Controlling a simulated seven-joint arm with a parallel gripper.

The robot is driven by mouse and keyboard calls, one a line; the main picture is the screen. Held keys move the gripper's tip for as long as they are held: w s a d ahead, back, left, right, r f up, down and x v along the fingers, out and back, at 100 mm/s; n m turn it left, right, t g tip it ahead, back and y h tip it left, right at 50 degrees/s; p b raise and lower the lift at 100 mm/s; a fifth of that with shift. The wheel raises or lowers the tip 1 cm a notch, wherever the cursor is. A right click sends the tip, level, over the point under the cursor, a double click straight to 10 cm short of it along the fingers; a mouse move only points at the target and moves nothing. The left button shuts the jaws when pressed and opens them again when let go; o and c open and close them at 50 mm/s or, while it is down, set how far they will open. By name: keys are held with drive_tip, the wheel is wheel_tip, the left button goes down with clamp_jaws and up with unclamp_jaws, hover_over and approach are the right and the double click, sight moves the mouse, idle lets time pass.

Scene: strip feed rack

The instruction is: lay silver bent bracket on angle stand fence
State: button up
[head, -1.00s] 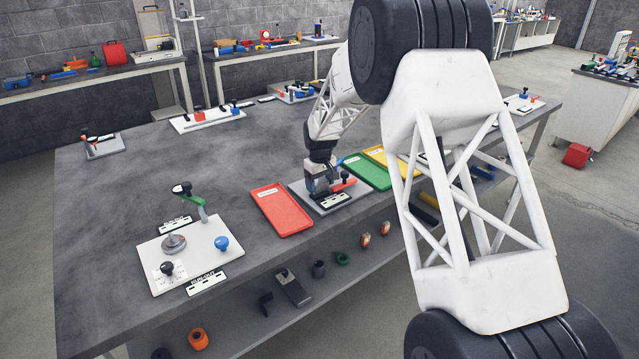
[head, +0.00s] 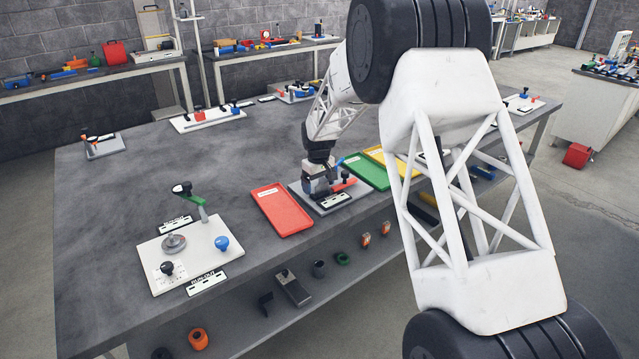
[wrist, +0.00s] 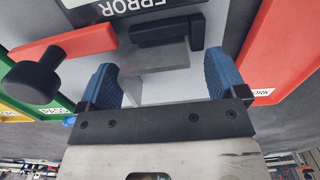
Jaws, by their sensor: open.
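My gripper (wrist: 163,88) is open, its two blue-padded fingers well apart at the angle stand. The silver bent bracket (wrist: 158,56) shows in the wrist view as a plain grey plate just beyond the fingertips, apart from both pads. It lies against or on the black fence (wrist: 190,31); I cannot tell the exact contact, and its bend is not clear. The angle stand (head: 335,208) has a grey base near the table's front edge in the head view. My gripper is over it there and hides the bracket.
A red lever (wrist: 75,46) with a black knob (wrist: 36,76) sits beside the left finger. A red tray (head: 281,210) is left of the stand, a green tray (head: 367,172) right. A white plate with knobs (head: 160,252) stands at front left. The table's middle is clear.

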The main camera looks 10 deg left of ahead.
wheel_tip(320, 180, up, 13)
drive_tip(key=shift+w+d+f, duration=0.15)
drive_tip(key=shift+w, duration=0.05)
idle(0.3)
idle(0.6)
drive_tip(key=s+d+r+m+t, duration=0.1)
drive_tip(key=s+d+r, duration=0.4)
drive_tip(key=s+d, duration=0.25)
drive_tip(key=s+d+r+m, duration=0.2)
drive_tip(key=s+d+r, duration=0.3)
drive_tip(key=s+d, duration=0.3)
drive_tip(key=s+d+r+m+t, duration=0.1)
drive_tip(key=s+d+r, duration=0.45)
drive_tip(key=s, duration=0.45)
drive_tip(key=s+d+f+m, duration=0.1)
drive_tip(key=s+d, duration=0.2)
drive_tip(key=s, duration=0.7)
drive_tip(key=s+d+f+m, duration=0.2)
drive_tip(key=s+d, duration=0.2)
drive_tip(key=s, duration=0.7)
drive_tip(key=s+d+f+m, duration=0.2)
drive_tip(key=s+d, duration=0.2)
drive_tip(key=s, duration=0.7)
drive_tip(key=shift+s+d+f+t, duration=0.15)
drive_tip(key=shift+d+t, duration=0.05)
drive_tip(key=shift+t, duration=0.2)
